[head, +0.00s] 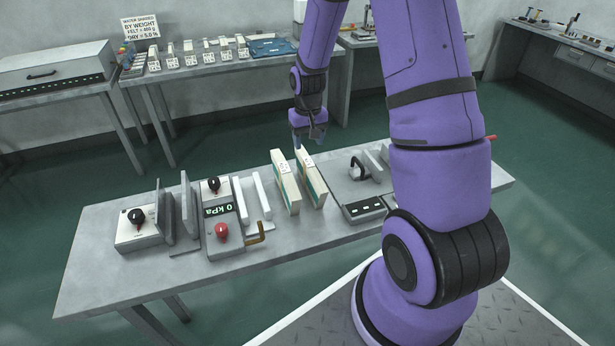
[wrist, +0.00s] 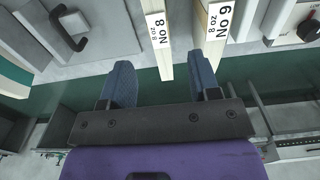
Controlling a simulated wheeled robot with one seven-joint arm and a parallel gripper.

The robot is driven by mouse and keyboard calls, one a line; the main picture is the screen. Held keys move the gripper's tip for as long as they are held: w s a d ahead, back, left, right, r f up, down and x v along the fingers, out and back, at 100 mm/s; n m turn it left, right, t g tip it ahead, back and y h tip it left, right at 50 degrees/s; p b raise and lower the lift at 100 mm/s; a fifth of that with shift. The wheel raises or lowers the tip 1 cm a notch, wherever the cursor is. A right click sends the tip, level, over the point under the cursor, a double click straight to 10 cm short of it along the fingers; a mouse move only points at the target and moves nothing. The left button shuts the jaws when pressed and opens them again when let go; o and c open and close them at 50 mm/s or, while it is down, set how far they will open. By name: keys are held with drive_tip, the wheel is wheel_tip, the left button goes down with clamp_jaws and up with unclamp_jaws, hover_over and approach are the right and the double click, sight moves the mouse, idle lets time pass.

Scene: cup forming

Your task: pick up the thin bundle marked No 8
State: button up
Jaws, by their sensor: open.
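The bundle marked No 8 (wrist: 153,40) is a thin cream block with a white "8 oz No 8" label on its top edge. In the head view it is the right one (head: 314,187) of two upright bundles on the near table, with a green side. My gripper (wrist: 161,66) is open and empty, pointing down at the far end of this bundle. In the wrist view the No 8 bundle shows between the two blue fingers; I cannot tell how far below them it is. In the head view my gripper (head: 308,139) is just behind the bundles.
The similar No 9 bundle (wrist: 215,45) stands close by, left of No 8 in the head view (head: 287,185), and its end shows by one finger in the wrist view. A fixture with a black handle (head: 357,168) stands right. A gauge reading 0 kPa (head: 220,210) stands left.

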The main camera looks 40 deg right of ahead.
sight(310, 162)
drive_tip(key=shift+d+f, duration=0.15)
drive_tip(key=shift+f, duration=1.85)
drive_tip(key=shift+d+f, duration=0.15)
drive_tip(key=shift+f, duration=1.85)
clamp_jaws()
